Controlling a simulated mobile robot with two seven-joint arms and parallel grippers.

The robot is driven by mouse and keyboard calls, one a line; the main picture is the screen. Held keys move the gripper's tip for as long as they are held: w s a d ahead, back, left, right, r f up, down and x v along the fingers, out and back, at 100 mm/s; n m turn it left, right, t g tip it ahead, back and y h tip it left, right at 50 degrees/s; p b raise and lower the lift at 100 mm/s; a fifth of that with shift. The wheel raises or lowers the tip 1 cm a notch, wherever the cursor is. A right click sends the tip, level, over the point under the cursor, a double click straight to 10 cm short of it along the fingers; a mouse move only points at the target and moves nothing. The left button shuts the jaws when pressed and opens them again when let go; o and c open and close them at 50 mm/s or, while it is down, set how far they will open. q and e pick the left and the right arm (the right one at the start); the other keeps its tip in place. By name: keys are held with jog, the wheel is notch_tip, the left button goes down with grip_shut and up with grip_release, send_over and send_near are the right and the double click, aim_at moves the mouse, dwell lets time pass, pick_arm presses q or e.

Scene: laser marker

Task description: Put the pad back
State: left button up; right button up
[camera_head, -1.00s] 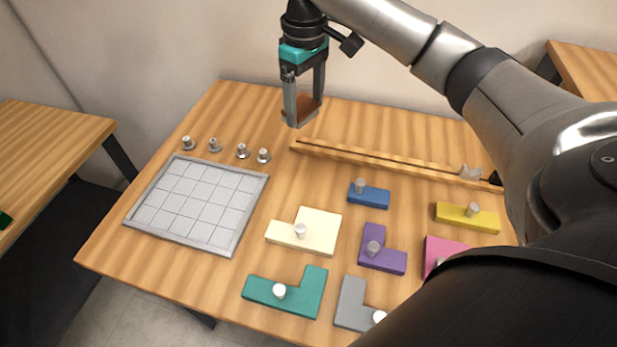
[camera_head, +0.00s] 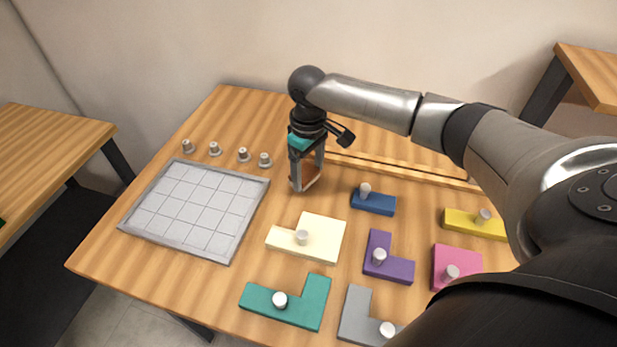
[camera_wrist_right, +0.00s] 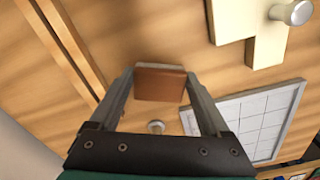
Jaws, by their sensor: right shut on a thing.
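My right gripper (camera_head: 306,176) is shut on a flat brown pad (camera_wrist_right: 160,83). In the wrist view the pad sits between the two fingertips, its reddish-brown face toward the camera. In the head view the gripper points down just in front of the slotted wooden rail, right of the grid board (camera_head: 130,222) and behind the cream block (camera_head: 322,232). The pad shows only as a brown patch between the fingers. I cannot tell how far it is above the table. My left gripper is not in view.
Several metal knobs (camera_head: 243,155) stand behind the board. The wooden rail (camera_head: 400,166) runs along the back, partly behind my arm. Knobbed blocks, blue (camera_head: 376,204), purple (camera_head: 380,255), teal (camera_head: 300,306), yellow (camera_head: 465,222), pink (camera_head: 455,260) and grey (camera_head: 358,310), cover the front right.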

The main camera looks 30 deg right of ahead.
aim_at(308, 174)
notch_tip(308, 174, down, 2)
jog(key=shift+r, duration=0.1)
jog(key=o, duration=1.3)
notch_tip(308, 174, up, 12)
jog(key=shift+p, duration=1.15)
